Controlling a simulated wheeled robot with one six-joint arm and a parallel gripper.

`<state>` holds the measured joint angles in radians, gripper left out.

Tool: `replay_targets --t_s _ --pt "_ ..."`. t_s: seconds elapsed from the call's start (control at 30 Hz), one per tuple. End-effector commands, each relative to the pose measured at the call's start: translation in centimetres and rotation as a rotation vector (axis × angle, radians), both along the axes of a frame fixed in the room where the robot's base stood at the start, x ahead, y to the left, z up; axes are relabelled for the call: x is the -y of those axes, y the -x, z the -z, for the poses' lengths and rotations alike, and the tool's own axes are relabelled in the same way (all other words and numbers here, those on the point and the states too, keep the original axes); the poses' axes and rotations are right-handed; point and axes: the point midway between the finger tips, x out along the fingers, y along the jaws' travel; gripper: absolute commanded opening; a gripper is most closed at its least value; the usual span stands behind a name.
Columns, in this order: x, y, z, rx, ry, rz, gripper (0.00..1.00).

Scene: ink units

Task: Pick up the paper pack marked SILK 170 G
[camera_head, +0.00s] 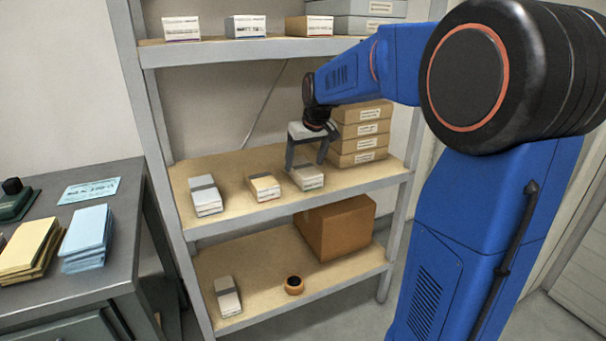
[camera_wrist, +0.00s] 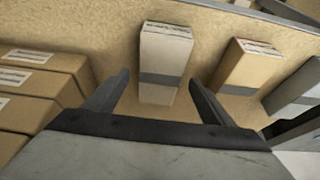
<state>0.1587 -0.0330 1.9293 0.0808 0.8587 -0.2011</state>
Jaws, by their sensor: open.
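Three small banded paper packs lie in a row on the middle shelf (camera_head: 240,222): a grey one (camera_head: 206,196) at left, a tan one (camera_head: 264,187) in the middle and a pale grey one (camera_head: 308,178) at right. Their label print is too small to read, so I cannot tell which is SILK 170 G. My gripper (camera_head: 305,165) is open above the right pack, pointing down. In the wrist view that pale pack (camera_wrist: 164,52), with a dark band, lies between and just beyond the open fingers. The tan pack (camera_wrist: 240,66) lies to its right there.
Stacked brown boxes (camera_head: 360,142) stand close to the right of my gripper. The upper shelf (camera_head: 220,52) holds more packs and boxes. The bottom shelf holds a pack (camera_head: 227,297), a tape roll (camera_head: 293,285) and a carton (camera_head: 336,228). A grey bench (camera_head: 110,255) stands at left.

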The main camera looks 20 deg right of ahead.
Motion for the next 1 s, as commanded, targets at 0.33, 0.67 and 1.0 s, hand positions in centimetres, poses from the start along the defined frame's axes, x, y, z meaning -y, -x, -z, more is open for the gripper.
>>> replay_targets --t_s 0.33,0.67,1.0 --pt "0.0 -1.6 3.6 0.0 0.0 0.0 0.77" --pt "0.0 -1.6 3.6 0.0 0.0 0.0 0.43" --pt "0.0 -1.6 3.5 0.001 0.0 0.0 0.2"
